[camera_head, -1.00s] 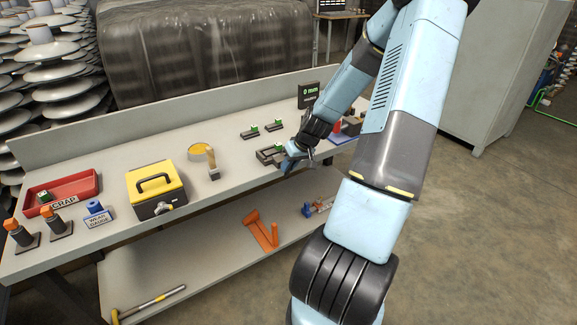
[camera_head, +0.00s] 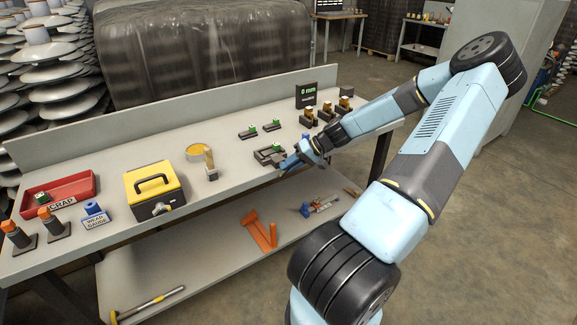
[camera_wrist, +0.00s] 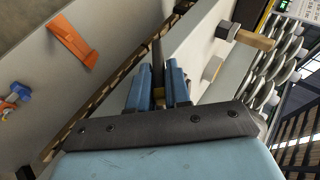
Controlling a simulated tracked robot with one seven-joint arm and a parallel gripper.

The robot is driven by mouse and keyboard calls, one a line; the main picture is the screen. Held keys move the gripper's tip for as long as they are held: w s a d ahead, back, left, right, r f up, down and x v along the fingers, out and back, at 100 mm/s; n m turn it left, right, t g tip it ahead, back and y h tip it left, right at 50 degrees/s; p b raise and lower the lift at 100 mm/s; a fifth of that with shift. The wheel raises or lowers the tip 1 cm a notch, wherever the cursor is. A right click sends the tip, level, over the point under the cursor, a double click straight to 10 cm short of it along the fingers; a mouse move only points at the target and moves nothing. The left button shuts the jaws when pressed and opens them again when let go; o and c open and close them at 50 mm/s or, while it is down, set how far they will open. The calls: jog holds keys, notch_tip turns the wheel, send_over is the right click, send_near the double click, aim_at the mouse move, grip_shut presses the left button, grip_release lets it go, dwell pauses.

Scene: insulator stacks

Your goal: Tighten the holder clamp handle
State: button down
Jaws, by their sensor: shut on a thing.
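The holder (camera_head: 268,153), a dark frame with a small green part at it, sits near the bench's front edge in the head view. My gripper (camera_head: 285,166) is at its front right side, low by the bench edge. In the wrist view my blue fingers (camera_wrist: 158,82) are closed around a thin dark bar (camera_wrist: 157,52), which I take to be the clamp handle. Its far end and the rest of the clamp are hidden, so its tightness cannot be seen.
Two small dark holders with green parts (camera_head: 249,133) lie behind. A display (camera_head: 306,95) and several brown-topped blocks (camera_head: 325,112) stand to the right. A brush (camera_head: 210,164), yellow box (camera_head: 155,190) and red scrap tray (camera_head: 60,193) are left. Orange tools (camera_head: 259,230) lie on the lower shelf.

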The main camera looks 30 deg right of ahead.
jog(key=y, duration=0.2)
jog(key=f+m+y, duration=0.1)
jog(key=y, duration=0.1)
jog(key=shift+d+t, duration=0.3)
jog(key=shift+f+m+t+y, duration=0.15)
jog(key=shift+m+t+y, duration=0.2)
jog(key=shift+y, duration=0.5)
jog(key=shift+f+m+t+y, duration=0.15)
jog(key=shift+m+y, duration=0.3)
jog(key=shift+y, duration=0.4)
jog(key=c, duration=1.2)
grip_release()
jog(key=shift+o, duration=0.2)
jog(key=shift+r, duration=0.1)
jog(key=v, duration=1.3)
jog(key=shift+d+f, duration=0.3)
jog(key=shift+d, duration=0.1)
